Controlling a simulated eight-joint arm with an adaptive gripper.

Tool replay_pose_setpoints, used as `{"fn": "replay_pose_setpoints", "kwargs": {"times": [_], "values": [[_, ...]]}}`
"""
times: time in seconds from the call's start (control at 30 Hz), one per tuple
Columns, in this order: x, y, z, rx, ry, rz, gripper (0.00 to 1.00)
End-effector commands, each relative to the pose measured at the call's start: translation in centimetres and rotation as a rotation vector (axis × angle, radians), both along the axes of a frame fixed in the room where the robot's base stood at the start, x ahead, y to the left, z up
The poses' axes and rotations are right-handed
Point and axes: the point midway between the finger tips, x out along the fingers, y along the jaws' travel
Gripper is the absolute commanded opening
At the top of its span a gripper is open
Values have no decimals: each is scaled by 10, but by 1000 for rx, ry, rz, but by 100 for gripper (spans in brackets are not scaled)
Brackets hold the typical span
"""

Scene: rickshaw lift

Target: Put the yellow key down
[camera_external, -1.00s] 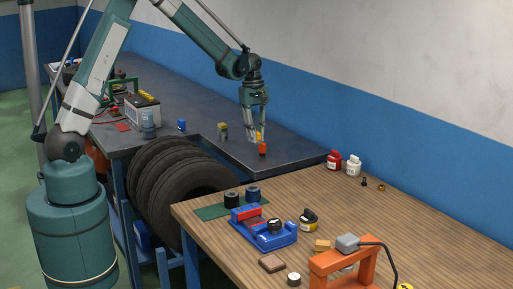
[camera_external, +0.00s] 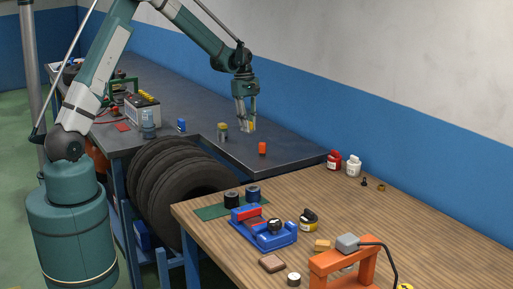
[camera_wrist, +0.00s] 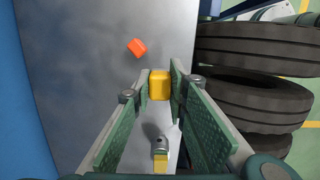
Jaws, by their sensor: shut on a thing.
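My gripper (camera_external: 247,122) is shut on the yellow key (camera_wrist: 160,85), which shows as a yellow block between the fingertips in the wrist view. In the external view the key (camera_external: 251,127) shows at the fingertips, above the dark bench top. A small orange block (camera_external: 262,148) stands apart from the key, to its right and nearer the bench's front edge. It also shows in the wrist view (camera_wrist: 137,47), up and left of the key. A grey piece with a yellow part (camera_external: 222,131) stands on the bench to the left of my gripper.
The dark bench (camera_external: 290,147) has free room around the orange block. A blue piece (camera_external: 182,125) and a battery (camera_external: 142,109) stand further left. Stacked tyres (camera_external: 165,180) lie beside the bench. The wooden table (camera_external: 400,225) in front holds bottles, a blue vice and an orange frame.

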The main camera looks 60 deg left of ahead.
Motion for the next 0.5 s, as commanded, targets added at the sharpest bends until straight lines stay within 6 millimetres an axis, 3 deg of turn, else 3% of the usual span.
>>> {"fn": "replay_pose_setpoints", "kwargs": {"times": [0.03, 0.5], "values": [[3, 21, 0, 0, 0, 22, 5], [10, 188, 1, 0, -1, 197, 5]]}}
